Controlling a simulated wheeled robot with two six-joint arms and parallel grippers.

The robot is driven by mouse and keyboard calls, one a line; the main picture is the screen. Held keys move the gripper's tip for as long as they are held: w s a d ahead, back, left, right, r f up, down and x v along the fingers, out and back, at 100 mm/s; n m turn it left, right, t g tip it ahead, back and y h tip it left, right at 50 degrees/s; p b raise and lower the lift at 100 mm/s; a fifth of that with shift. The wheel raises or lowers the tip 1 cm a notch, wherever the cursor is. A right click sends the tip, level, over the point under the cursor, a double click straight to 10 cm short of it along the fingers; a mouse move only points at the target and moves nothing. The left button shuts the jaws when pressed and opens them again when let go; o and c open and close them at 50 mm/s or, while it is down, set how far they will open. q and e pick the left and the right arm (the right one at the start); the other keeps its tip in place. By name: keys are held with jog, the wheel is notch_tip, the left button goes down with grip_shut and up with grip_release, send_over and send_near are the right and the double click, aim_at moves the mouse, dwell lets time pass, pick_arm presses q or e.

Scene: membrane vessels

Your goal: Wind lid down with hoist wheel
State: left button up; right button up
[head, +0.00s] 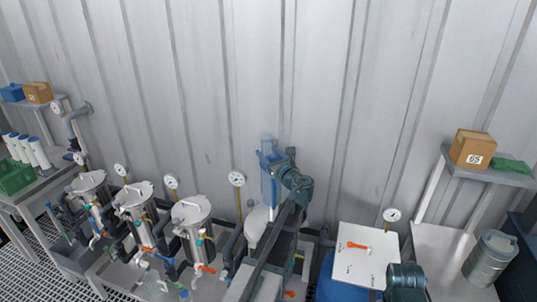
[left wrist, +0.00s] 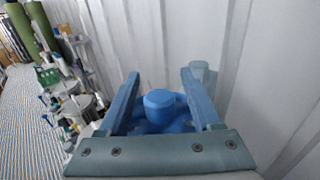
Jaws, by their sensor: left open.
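My left gripper (head: 272,160) is open, at the top of a blue hoist post standing against the wall. In the left wrist view its two fingers (left wrist: 160,88) stand either side of the round hub of the blue hoist wheel (left wrist: 158,99), with gaps between hub and fingers. The wheel's lower part is hidden by the gripper body. In the head view my arm covers much of the hoist. A pale rounded lid or vessel top (head: 257,224) shows below the hoist, partly hidden by my arm; I cannot tell its height above a seat.
Several steel vessels with pale lids (head: 191,209) and gauges stand in a row to the left. A white panel with an orange handle (head: 358,246) lies to the right. A shelf holds a cardboard box (head: 472,148). The corrugated wall (head: 330,90) is close behind.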

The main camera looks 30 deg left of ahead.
pick_arm(q)
grip_shut()
jog(key=shift+m+t+h, duration=0.4)
jog(key=shift+m+t, duration=0.1)
jog(key=shift+t, duration=0.1)
jog(key=shift+w+d+m+t+h, duration=0.15)
jog(key=shift+m+t+h, duration=0.35)
jog(key=shift+t, duration=0.1)
grip_release()
jog(key=shift+d, duration=0.1)
